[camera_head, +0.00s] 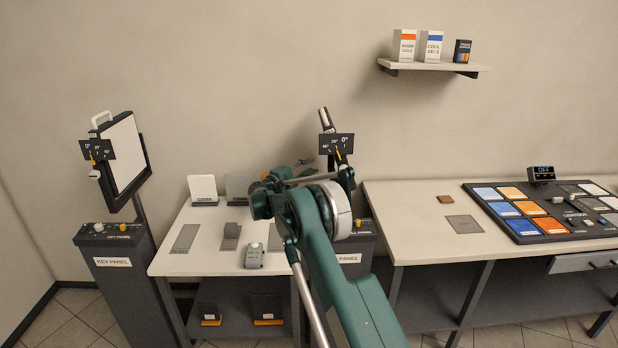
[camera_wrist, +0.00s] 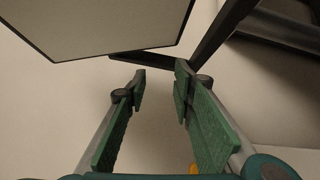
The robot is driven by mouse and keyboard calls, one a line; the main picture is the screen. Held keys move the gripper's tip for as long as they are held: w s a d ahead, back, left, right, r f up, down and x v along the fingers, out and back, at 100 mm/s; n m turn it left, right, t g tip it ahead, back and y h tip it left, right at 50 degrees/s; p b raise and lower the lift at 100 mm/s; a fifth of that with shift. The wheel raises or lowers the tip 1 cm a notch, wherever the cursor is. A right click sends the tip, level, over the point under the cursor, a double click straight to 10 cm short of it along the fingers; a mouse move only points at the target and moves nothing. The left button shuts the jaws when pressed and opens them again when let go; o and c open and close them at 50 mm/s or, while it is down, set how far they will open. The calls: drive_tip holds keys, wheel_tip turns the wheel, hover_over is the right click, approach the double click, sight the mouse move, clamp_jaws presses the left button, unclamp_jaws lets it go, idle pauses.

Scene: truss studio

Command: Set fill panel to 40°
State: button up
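The fill panel (camera_head: 325,119) stands behind my arm in the head view, its upper part showing nearly edge-on. Its dark angle plate (camera_head: 337,144) carries 0°, 20° and 40° marks and a yellow pointer; the exact reading is too small to tell. My arm hides much of its stand, and the stand's label is partly covered. In the wrist view, a pale panel face with a dark frame (camera_wrist: 100,22) fills the upper left, with a dark bracket below it. My gripper (camera_wrist: 160,78) is open, its green fingers apart with nothing between the tips, just below that bracket.
The key panel (camera_head: 124,155) stands at the left on its own pedestal. A white table (camera_head: 205,262) with small plates and a grey device lies between. A right-hand table (camera_head: 420,225) holds a control board (camera_head: 545,228). A shelf (camera_head: 430,66) with boxes hangs above.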

drive_tip(key=shift+s+f+b, duration=0.2)
drive_tip(key=shift+f+b, duration=0.15)
drive_tip(key=shift+f, duration=0.2)
drive_tip(key=shift+s+f+b, duration=0.15)
drive_tip(key=shift+f+b, duration=0.2)
drive_tip(key=shift+f, duration=0.2)
